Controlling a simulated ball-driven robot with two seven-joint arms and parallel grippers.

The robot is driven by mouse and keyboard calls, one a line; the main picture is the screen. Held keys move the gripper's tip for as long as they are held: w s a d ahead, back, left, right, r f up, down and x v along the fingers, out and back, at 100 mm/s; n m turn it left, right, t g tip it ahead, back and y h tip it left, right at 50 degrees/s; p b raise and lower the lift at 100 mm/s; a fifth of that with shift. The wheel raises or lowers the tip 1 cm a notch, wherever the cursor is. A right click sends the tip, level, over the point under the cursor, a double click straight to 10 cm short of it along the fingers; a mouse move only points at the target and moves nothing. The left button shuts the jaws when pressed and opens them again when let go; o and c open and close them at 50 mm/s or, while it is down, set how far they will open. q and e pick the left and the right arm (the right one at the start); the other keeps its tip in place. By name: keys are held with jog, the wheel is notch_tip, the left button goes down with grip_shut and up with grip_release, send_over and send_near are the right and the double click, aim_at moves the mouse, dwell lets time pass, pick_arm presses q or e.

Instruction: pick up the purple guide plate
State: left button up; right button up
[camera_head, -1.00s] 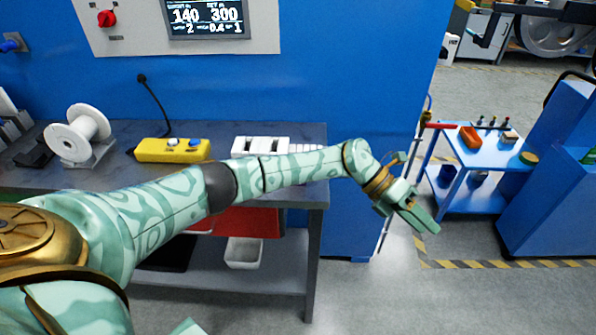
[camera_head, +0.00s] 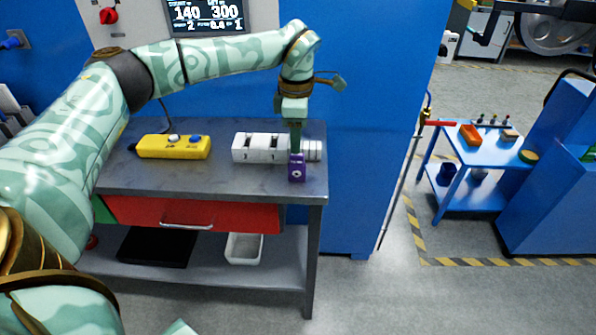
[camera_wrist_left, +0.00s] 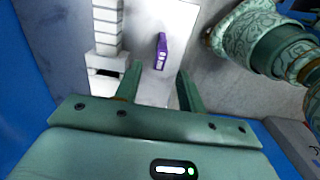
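The purple guide plate (camera_head: 297,172) is at the right end of the grey workbench, near its front edge. It also shows in the left wrist view (camera_wrist_left: 162,50), on a pale surface, ahead of the gap between my fingers. My left gripper (camera_head: 295,145) points down just above and behind the plate in the head view. In the left wrist view my left gripper (camera_wrist_left: 160,75) is open, its two fingers apart with nothing between them. The fingertips partly overlap the plate in the head view, and I cannot tell whether they touch it. My right gripper is not in view.
A white blocky fixture (camera_head: 258,148) with a ridged end is close beside the plate. A yellow control box (camera_head: 173,147) sits further left on the grey workbench (camera_head: 235,185). A blue cabinet wall (camera_head: 365,110) rises behind. A blue cart (camera_head: 470,195) stands apart at right.

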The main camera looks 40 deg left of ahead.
aim_at(297, 165)
pick_arm(q)
notch_tip(297, 165, down, 3)
jog(key=shift+b, duration=0.3)
notch_tip(297, 165, down, 5)
jog(key=shift+f+b, duration=0.1)
jog(key=shift+b, duration=1.05)
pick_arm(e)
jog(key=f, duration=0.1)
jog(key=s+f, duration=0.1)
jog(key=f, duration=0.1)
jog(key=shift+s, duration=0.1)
pick_arm(q)
grip_shut()
